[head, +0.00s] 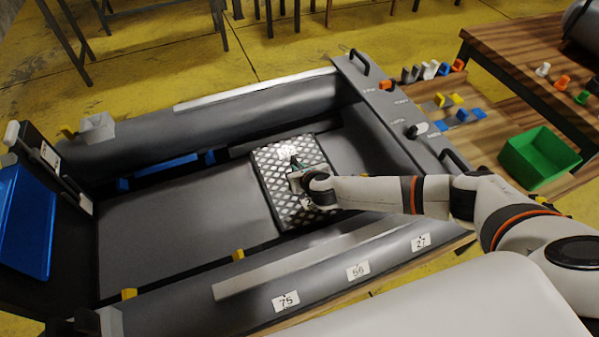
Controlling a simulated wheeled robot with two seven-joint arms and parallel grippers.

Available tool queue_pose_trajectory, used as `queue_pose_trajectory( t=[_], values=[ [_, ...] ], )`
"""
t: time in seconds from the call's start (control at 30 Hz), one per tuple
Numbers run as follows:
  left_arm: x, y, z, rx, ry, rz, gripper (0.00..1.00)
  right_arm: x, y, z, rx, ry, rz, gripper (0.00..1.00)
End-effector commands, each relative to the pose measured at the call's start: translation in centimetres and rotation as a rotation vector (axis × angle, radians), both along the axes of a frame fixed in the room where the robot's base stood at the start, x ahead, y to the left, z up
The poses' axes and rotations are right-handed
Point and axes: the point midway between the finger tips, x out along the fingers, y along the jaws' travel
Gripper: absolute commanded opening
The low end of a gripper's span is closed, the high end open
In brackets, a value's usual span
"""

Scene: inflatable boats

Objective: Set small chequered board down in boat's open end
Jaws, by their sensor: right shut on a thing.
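The small chequered board (268,163) shows over the right part of the boat's grey floor, inside the side tubes. The boat (150,235) lies across the middle of the head view. My right gripper (295,172) reaches in from the right and is shut on the board near its middle. The gripper and wrist hide part of the board. I cannot tell whether the board touches the floor or hangs just above it. My left gripper is not in view.
A grey panel (385,105) with handles crosses the boat's right end. A dark upright part with a blue panel (28,222) stands at the left end. A green bin (538,157) and several small coloured pieces lie at right. The floor left of the board is clear.

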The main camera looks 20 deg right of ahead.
Motion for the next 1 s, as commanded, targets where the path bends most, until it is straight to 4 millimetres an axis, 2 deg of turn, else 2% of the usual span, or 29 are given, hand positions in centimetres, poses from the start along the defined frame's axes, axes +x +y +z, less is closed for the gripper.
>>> queue_pose_trajectory(
  t=[0.1,0.3,0.33,0.43,0.47,0.77,0.87,1.0],
  values=[
    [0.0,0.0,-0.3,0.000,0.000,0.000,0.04,0.2,0.0,-0.8,0.000,-0.003,0.000,0.00],
    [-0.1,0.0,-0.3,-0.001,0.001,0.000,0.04,0.1,0.0,-1.0,0.001,0.000,-0.001,0.00],
    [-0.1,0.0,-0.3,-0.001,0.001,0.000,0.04,-0.1,0.0,-1.2,0.000,0.004,-0.001,0.17],
    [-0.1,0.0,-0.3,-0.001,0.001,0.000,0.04,-0.1,0.0,-1.2,0.000,0.003,-0.001,0.34],
    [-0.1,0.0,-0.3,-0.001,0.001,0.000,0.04,0.0,0.0,-1.2,0.000,0.003,-0.001,0.36],
    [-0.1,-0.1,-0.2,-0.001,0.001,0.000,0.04,-0.1,0.0,-0.9,0.000,0.001,0.000,0.36],
    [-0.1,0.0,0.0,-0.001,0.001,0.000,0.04,-0.7,-0.1,-0.5,0.000,0.001,0.000,0.36],
    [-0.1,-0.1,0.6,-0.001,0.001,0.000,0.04,-2.4,-0.2,0.8,0.001,0.001,0.000,0.36]
  ],
)
